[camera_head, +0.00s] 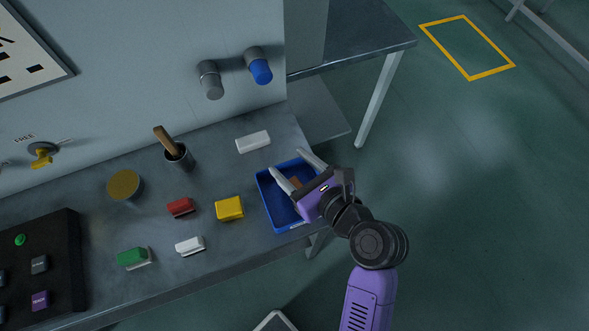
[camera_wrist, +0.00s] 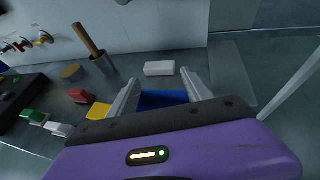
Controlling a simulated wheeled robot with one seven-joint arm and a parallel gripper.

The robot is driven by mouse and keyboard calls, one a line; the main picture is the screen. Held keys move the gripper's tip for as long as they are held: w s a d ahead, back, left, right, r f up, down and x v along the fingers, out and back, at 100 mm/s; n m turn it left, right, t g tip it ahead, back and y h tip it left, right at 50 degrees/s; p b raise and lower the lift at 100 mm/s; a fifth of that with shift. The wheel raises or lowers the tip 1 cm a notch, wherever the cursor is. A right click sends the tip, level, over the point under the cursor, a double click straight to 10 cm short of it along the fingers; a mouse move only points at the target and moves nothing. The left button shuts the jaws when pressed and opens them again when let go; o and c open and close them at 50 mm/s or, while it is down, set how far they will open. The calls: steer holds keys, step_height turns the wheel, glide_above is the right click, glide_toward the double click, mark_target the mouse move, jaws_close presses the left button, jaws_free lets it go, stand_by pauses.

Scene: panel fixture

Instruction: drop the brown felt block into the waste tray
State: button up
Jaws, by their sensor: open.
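The blue waste tray (camera_head: 264,203) sits at the right end of the bench. It also shows between my fingers in the wrist view (camera_wrist: 163,98). My gripper (camera_head: 288,162) is over the tray with its two pale fingers spread apart, and in the wrist view (camera_wrist: 158,77) nothing is held between them. A small brown patch (camera_head: 296,182), which looks like the brown felt block, shows inside the tray between the fingers, partly hidden by my gripper. The block cannot be made out in the wrist view.
A yellow block (camera_head: 229,208) stands close left of the tray, and a white block (camera_head: 253,142) lies behind it. Red (camera_head: 180,208), green-and-white (camera_head: 134,258) and white (camera_head: 190,245) pieces lie further left. A cup with a wooden handle (camera_head: 178,156) and panel knobs stand behind.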

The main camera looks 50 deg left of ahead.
steer(key=v, duration=0.7)
steer(key=shift+d, duration=0.25)
steer(key=shift+r, duration=0.1)
